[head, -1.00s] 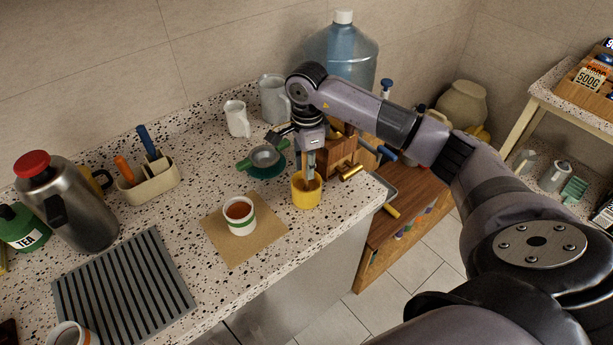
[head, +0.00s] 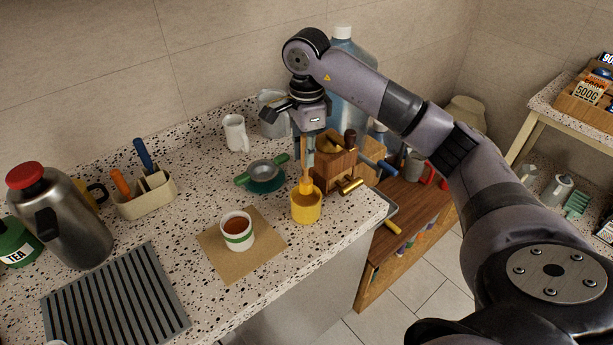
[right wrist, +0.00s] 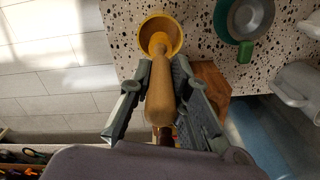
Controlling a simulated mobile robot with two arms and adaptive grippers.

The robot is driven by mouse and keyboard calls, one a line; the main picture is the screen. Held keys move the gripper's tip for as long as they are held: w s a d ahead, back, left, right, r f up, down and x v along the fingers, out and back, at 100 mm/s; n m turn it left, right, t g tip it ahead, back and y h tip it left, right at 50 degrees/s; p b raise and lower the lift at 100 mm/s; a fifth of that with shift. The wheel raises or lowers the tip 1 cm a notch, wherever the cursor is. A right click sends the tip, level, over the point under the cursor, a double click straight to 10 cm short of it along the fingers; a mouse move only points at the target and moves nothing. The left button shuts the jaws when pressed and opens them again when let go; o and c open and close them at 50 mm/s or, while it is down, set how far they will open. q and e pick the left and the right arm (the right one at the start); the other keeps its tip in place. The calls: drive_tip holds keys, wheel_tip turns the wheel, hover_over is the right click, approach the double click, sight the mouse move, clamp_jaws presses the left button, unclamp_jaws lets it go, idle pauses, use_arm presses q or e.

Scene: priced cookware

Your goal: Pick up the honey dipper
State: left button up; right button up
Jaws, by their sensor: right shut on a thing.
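The honey dipper is a wooden stick (right wrist: 161,97) with a yellow-orange head (head: 306,185). My right gripper (head: 306,143) is shut on its handle and holds it upright above the yellow cup (head: 306,209). The head's lower end is at or just above the cup's rim; I cannot tell if it is clear of it. In the right wrist view, the gripper's fingers (right wrist: 160,85) flank the handle, and the yellow cup (right wrist: 172,28) shows beyond the dipper's head. My left gripper is not in view.
A white cup of tea (head: 237,232) stands on a brown mat (head: 222,262) left of the yellow cup. A strainer (head: 262,171) rests behind. A wooden box (head: 334,160) with brass parts stands close right, near the counter edge. A water jug (head: 350,95) is behind.

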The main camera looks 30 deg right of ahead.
use_arm(q)
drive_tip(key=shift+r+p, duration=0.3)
drive_tip(key=shift+p, duration=0.4)
use_arm(e)
wheel_tip(320, 180, up, 12)
